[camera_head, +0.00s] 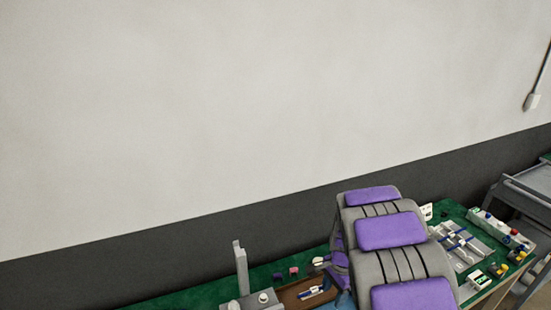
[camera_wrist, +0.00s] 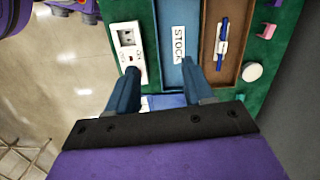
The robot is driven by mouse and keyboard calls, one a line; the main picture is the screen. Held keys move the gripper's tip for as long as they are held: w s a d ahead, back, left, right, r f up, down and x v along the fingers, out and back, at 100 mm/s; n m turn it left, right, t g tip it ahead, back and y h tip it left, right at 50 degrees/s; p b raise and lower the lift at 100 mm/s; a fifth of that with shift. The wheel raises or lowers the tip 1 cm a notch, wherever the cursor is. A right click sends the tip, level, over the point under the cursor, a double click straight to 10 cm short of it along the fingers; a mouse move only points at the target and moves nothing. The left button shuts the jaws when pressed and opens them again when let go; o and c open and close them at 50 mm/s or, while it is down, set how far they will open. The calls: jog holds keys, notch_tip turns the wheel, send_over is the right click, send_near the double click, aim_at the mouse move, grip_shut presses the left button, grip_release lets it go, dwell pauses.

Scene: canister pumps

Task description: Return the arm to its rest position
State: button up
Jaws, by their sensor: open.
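My gripper (camera_wrist: 160,67) shows in the wrist view with its two blue fingers spread apart and nothing between them. It points over a blue tray (camera_wrist: 170,12) marked STOCK; the height above it is hard to tell. In the head view my purple and grey arm is folded at the lower middle, over the green bench top (camera_head: 205,296). The gripper's fingers cannot be made out clearly there.
A brown tray (camera_wrist: 208,65) beside the blue one holds a blue and white slim part (camera_wrist: 222,42). A white panel (camera_wrist: 128,43) lies left. A grey post (camera_head: 241,265) stands left of my arm. A grey tray (camera_head: 474,257) and a knobbed rack (camera_head: 490,226) are right.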

jog(key=s+r+n, duration=0.4)
jog(key=s+r, duration=0.1)
jog(key=s, duration=0.6)
jog(key=s+a+r+n, duration=0.1)
jog(key=s+r+n, duration=0.3)
jog(key=s, duration=0.8)
jog(key=s+a+r+n+g, duration=0.1)
jog(key=s+r+n, duration=0.3)
jog(key=s+r, duration=0.3)
jog(key=s, duration=0.4)
jog(key=shift+s+a+n+h+b, duration=0.2)
jog(key=shift+n+h+b, duration=0.1)
jog(key=shift+h+b, duration=0.1)
